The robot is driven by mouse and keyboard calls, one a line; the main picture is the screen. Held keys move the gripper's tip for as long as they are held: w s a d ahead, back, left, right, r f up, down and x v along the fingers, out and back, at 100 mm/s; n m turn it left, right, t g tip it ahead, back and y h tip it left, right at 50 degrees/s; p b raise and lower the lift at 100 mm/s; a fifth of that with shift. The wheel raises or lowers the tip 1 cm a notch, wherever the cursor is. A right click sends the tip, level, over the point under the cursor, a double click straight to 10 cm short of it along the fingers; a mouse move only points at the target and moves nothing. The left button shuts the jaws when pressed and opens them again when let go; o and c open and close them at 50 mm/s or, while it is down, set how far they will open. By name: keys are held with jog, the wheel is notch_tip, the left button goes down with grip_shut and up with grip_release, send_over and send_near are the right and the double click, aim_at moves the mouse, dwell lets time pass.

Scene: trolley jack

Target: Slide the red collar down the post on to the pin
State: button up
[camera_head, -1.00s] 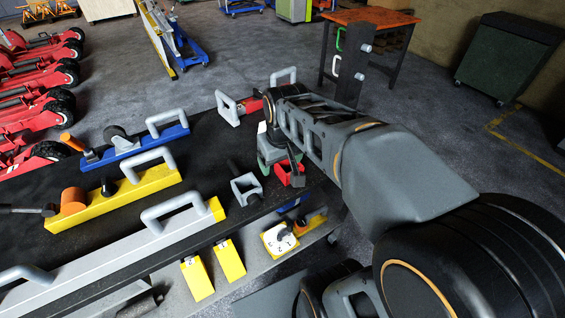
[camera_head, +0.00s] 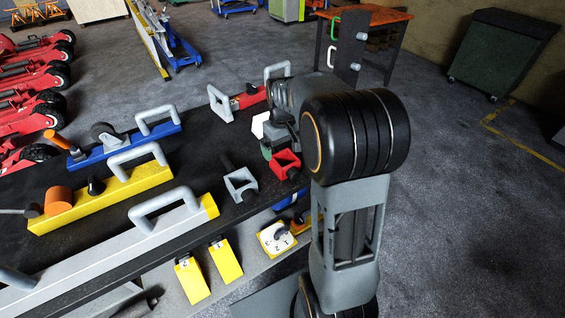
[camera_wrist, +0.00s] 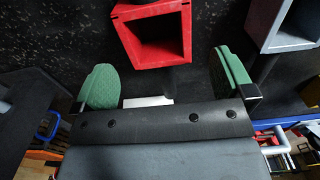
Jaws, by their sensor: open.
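The red collar (camera_head: 286,164) is a square, open frame at the right edge of the black bench top. In the wrist view the red collar (camera_wrist: 155,40) lies just ahead of and between the fingertips. My gripper (camera_wrist: 165,75) is open, with green pads on either side and nothing between them. In the head view my gripper (camera_head: 266,151) is mostly hidden behind the collar and my arm; a bit of green shows beside the collar. A dark post end shows just below the collar in the wrist view. The pin cannot be told apart.
A grey square collar (camera_head: 241,184) stands left of the red one, and also shows in the wrist view (camera_wrist: 285,22). A white dial on yellow (camera_head: 277,238) sits below the front edge.

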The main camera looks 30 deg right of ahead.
aim_at(282, 158)
jog(key=shift+w+f, duration=0.1)
jog(key=shift+f, duration=2.75)
jog(key=c, duration=1.2)
jog(key=shift+c, duration=0.2)
jog(key=shift+r, duration=0.15)
